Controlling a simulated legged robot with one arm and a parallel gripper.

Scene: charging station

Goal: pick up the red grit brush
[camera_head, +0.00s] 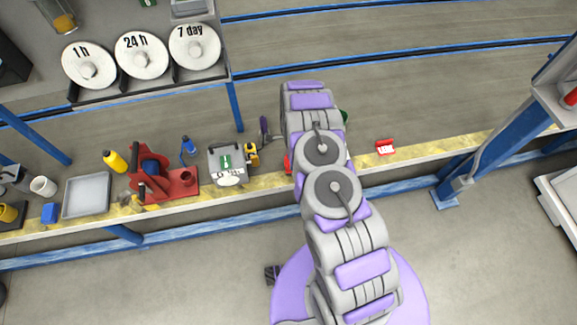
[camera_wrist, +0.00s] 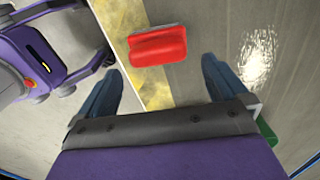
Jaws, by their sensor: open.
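The red grit brush (camera_wrist: 158,47) shows in the wrist view as a red block with a pale part along its far side. It lies at the edge of the yellow strip, partly on the grey surface. My gripper (camera_wrist: 162,72) is open and empty. Its two blue-grey fingers stand wide apart, with the brush ahead of them and between their lines. They look clear of it. In the head view my arm hides the gripper; a red sliver (camera_head: 287,163) at the arm's left edge seems to be the brush.
Another red and white item (camera_head: 386,147) lies right of my arm. A grey box with a green mark (camera_head: 226,163), a red tool (camera_head: 180,182) and bottles stand to the left. A green thing (camera_wrist: 268,134) is beside the right finger. A blue post (camera_head: 490,120) rises at right.

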